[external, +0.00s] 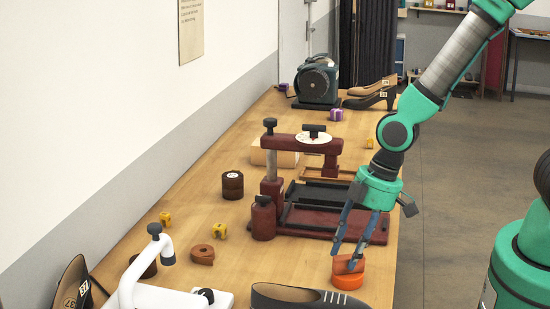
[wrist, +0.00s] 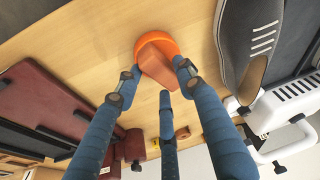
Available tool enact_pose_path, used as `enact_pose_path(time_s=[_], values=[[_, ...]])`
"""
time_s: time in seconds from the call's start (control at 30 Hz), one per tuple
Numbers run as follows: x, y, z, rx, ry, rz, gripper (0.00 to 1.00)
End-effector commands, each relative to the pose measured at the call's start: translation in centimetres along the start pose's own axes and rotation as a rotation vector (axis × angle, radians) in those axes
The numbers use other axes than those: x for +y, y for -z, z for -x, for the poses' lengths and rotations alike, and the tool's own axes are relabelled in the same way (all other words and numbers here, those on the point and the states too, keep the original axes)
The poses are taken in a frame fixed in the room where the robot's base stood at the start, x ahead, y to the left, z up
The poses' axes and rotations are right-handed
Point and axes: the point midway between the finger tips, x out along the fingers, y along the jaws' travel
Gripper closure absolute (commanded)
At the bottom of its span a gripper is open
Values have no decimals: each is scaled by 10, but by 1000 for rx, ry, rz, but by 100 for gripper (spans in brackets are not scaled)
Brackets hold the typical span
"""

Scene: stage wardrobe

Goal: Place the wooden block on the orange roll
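The wooden block (external: 348,264), reddish brown, is at the orange roll (external: 347,282) near the table's right edge. In the external view it appears directly above the roll; I cannot tell whether it bears fully on it. In the wrist view the block (wrist: 157,68) overlaps the round orange roll (wrist: 150,38), whose rim shows around its far side. My gripper (external: 347,254) points down over the roll with its blue fingers on either side of the block. In the wrist view the fingertips (wrist: 156,69) are close to the block's sides; firm contact is unclear.
A dark shoe (external: 305,297) lies close to the roll at the table's front. A dark red press (external: 300,190) stands behind. A white clamp-like device (external: 150,280), a brown tape roll (external: 202,254) and small yellow blocks (external: 219,230) are to the left. Bare wood lies between.

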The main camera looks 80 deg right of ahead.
Motion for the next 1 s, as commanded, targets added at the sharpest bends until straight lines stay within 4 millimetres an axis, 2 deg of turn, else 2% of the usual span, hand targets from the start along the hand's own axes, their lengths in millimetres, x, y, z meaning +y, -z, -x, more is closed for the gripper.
enact_pose_path(time_s=[0.53, 0.77, 1.0], values=[[0, 2, 6, 0, 0, 0, 52], [0, 2, 34, 3, -1, 1, 52], [0, 2, 75, 2, -1, 0, 52]])
